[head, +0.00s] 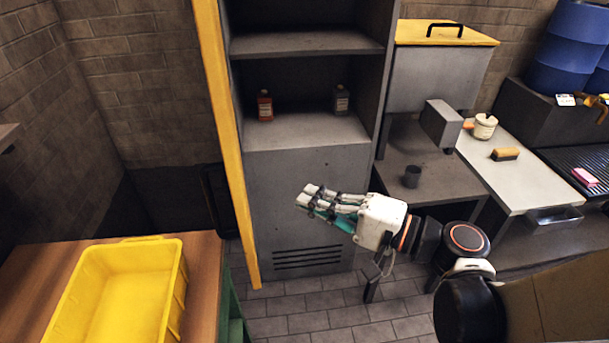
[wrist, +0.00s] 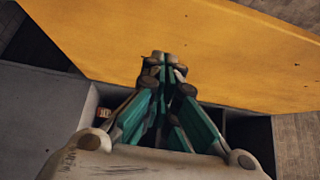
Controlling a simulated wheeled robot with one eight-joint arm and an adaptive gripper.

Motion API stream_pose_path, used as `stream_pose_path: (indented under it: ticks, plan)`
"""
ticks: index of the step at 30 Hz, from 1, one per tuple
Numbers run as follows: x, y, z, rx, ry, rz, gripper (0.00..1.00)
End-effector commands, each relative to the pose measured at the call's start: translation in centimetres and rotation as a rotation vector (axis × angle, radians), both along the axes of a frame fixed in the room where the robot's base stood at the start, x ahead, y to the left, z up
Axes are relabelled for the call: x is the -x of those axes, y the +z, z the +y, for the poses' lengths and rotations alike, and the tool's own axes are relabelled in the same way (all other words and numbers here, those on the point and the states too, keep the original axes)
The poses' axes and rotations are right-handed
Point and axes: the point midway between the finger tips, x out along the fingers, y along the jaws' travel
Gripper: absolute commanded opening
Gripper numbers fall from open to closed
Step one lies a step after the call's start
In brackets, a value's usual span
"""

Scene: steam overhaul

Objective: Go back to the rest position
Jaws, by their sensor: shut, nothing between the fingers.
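My gripper (head: 310,197) is in front of the grey cabinet (head: 300,190), pointing left in the head view, with its fingers together and nothing between them. In the wrist view my gripper (wrist: 163,60) points at the yellow cabinet door (wrist: 200,45), and its fingertips overlap the door in the picture. I cannot tell whether they touch it. In the head view the yellow door (head: 222,120) stands open, seen nearly edge-on at the cabinet's left side. My gripper is to the right of this door.
A red bottle (head: 265,106) and a grey bottle (head: 341,99) stand on a cabinet shelf. A yellow crate (head: 170,270) sits on the wooden table (head: 208,255) at left.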

Motion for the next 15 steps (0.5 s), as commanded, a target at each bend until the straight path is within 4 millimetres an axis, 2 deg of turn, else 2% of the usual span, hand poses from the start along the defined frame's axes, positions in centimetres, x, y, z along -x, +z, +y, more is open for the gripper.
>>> stream_pose_path:
  ticks: [8,11,15]
  plan:
    - [0.7,-0.2,-0.4,0.015,-0.002,0.002,0.00]
    - [0.6,-0.9,-0.3,0.082,-0.007,0.010,0.00]
    - [0.6,-3.0,-0.7,0.272,-0.023,0.026,0.00]
